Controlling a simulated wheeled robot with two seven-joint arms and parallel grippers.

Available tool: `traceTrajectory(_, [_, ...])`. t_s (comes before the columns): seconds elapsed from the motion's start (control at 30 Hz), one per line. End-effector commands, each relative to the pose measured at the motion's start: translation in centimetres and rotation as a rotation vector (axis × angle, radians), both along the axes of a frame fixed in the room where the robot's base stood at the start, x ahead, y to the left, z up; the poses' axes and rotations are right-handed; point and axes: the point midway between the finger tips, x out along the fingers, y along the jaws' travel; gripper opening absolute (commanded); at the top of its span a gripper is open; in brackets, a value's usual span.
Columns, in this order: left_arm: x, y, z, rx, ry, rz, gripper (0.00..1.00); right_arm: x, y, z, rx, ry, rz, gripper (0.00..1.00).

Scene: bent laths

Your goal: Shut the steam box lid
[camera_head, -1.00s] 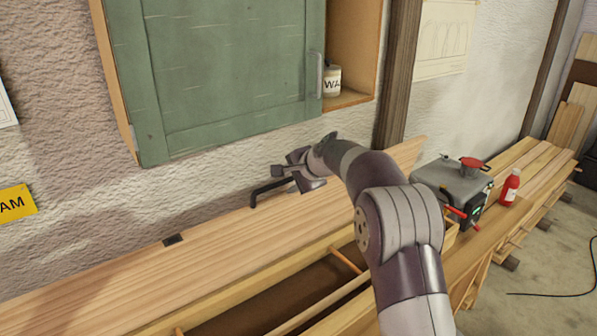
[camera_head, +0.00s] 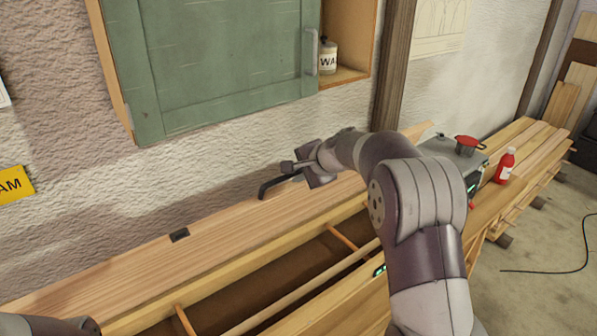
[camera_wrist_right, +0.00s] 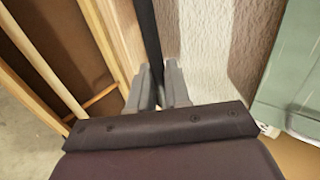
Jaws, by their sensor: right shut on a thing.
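The steam box (camera_head: 290,279) is a long wooden trough with its inside in view and cross rods across it. Its wooden lid (camera_head: 225,228) stands open along the back side, near the wall. A black bent handle (camera_head: 267,187) sits at the lid's upper edge. My right gripper (camera_head: 292,170) is at this handle. In the right wrist view, the grey fingers (camera_wrist_right: 158,80) are shut around the black handle bar (camera_wrist_right: 149,35). My right arm covers the right end of the lid and box. My left gripper is out of view.
A green wall cabinet (camera_head: 225,65) hangs above the lid, with a labelled jar (camera_head: 328,58) on its open shelf. To the right are a grey steam unit with a red-topped part (camera_head: 467,145), a red bottle (camera_head: 505,167) and stacked boards (camera_head: 525,150).

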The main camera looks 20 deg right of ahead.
Motion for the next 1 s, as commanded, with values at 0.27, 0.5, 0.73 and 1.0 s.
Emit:
traceTrajectory(0.27, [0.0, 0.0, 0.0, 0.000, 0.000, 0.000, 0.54, -1.7, -0.6, -0.8, 0.000, 0.002, -0.001, 0.00])
traceTrajectory(0.5, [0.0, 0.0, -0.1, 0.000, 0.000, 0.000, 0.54, -5.5, -1.9, -3.4, 0.002, 0.008, -0.003, 0.00])
traceTrajectory(0.73, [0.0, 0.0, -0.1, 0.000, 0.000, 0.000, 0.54, -7.3, -2.6, -4.6, 0.000, 0.006, -0.001, 0.00])
traceTrajectory(1.0, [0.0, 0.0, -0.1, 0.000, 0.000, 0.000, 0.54, -9.8, -3.4, -7.5, 0.002, 0.010, -0.001, 0.00])
